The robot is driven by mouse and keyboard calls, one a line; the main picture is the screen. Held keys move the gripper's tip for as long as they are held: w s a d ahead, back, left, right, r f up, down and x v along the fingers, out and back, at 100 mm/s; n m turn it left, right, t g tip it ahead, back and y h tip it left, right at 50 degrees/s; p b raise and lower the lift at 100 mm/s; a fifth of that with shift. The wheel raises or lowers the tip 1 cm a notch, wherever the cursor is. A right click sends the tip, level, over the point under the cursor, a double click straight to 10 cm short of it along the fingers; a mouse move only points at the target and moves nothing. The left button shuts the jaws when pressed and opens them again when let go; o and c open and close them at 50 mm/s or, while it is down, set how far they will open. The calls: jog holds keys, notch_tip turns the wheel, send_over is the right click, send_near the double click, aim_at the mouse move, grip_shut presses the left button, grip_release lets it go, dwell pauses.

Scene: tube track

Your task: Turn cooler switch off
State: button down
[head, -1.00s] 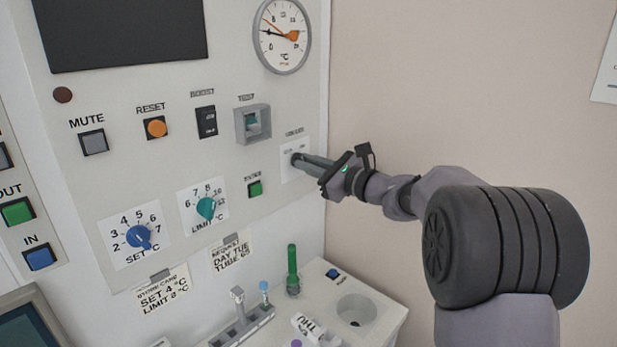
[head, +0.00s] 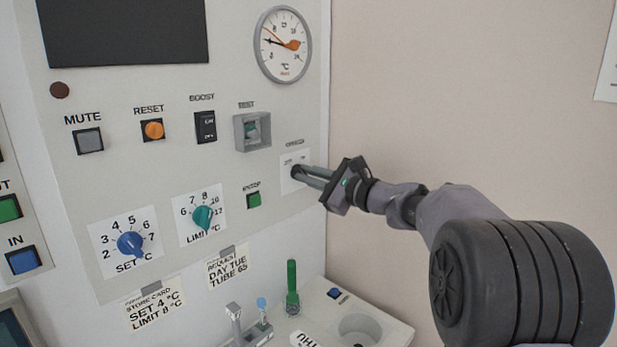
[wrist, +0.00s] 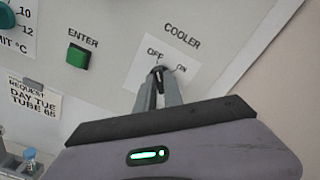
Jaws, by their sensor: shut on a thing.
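The cooler switch (wrist: 158,73) is a small dark knob on a white plate (wrist: 186,80) marked OFF and ON, under the word COOLER. My gripper (wrist: 159,77) is shut on this knob, with one grey finger on each side. In the wrist view the knob's light mark points up, toward the OFF word. The fingers hide most of the knob's lower part. In the head view my gripper (head: 297,172) reaches in from the right to the plate (head: 288,182) at the panel's right side; the knob is mostly hidden there.
The green ENTER button (head: 254,200) is left of the plate. The TEST recess (head: 252,131) is above left. The LIMIT knob (head: 203,217) and SET knob (head: 130,244) are farther left. A bench with a green tube (head: 292,285) lies below.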

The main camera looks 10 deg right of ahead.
jog(key=shift+f, duration=0.1)
jog(key=c, duration=1.5)
grip_release()
jog(key=shift+o, duration=0.2)
jog(key=shift+d, duration=0.1)
jog(key=p+v, duration=0.2)
jog(key=v, duration=1.5)
jog(key=shift+s+p, duration=0.2)
jog(key=shift+p, duration=0.1)
